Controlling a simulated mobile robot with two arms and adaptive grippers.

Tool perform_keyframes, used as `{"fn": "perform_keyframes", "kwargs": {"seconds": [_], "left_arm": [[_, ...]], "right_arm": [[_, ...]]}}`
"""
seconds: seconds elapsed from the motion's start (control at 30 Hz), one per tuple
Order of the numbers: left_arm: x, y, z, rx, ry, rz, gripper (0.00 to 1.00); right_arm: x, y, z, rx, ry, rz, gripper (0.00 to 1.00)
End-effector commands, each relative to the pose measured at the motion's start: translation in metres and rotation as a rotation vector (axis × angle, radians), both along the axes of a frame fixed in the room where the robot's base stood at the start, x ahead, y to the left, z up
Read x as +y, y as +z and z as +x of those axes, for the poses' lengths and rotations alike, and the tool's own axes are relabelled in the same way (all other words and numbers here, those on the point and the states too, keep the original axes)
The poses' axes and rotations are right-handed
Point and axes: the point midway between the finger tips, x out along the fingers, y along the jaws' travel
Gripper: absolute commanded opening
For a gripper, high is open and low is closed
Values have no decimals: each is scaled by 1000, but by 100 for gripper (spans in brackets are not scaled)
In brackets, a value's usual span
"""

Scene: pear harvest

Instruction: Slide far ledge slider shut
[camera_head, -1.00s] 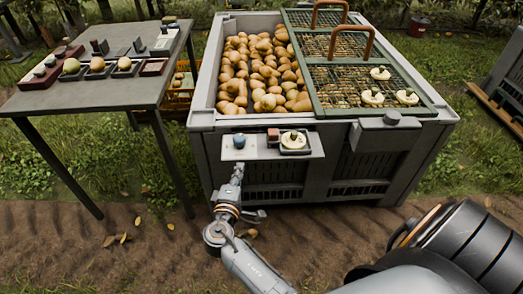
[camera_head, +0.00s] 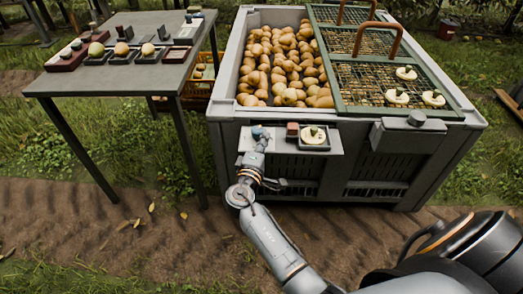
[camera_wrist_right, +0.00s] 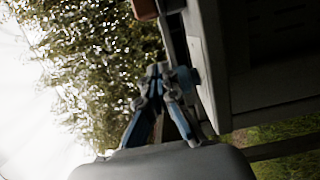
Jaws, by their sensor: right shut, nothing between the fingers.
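A pale ledge plate (camera_head: 285,160) sticks out from the near wall of the grey crate. A blue round knob (camera_head: 257,131) stands at its left end; I take it for the slider's handle but cannot tell for sure. A red-brown block (camera_head: 292,130) and a dark dish (camera_head: 314,146) with a cut pear piece sit to its right. My right gripper (camera_head: 261,137) is shut and empty, with its tips at the near side of the knob. In the right wrist view, the shut fingers (camera_wrist_right: 158,72) are close beside the blue knob (camera_wrist_right: 187,78); contact is unclear. My left gripper is out of view.
The grey crate (camera_head: 225,130) holds many pears, with a green mesh lid (camera_head: 385,75) over its right part. A grey box with a round knob (camera_head: 410,133) is on the crate's near right. A table (camera_head: 140,75) with dishes stands left. The dirt in front is clear.

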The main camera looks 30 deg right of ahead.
Motion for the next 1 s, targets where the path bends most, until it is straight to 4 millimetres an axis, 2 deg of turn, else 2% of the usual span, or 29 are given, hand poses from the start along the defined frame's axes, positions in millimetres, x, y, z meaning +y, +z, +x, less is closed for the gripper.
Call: {"fn": "perform_keyframes", "kwargs": {"seconds": [0.1, 0.17, 0.23, 0.4, 0.87, 1.0], "left_arm": [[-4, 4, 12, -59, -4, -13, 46], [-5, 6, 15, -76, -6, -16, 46], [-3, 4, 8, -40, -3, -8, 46], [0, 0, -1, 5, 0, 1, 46], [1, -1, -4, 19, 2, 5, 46], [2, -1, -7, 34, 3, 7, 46]], "right_arm": [[-19, 0, 19, -1, -1, -1, 0], [-28, 0, 23, 1, -2, -1, 0], [-38, 0, 13, 3, -2, 0, 0], [-53, 0, 4, 1, -1, 0, 0], [-58, 0, 1, 1, 0, 1, 0], [-70, 0, -7, 1, -2, -1, 0]]}}
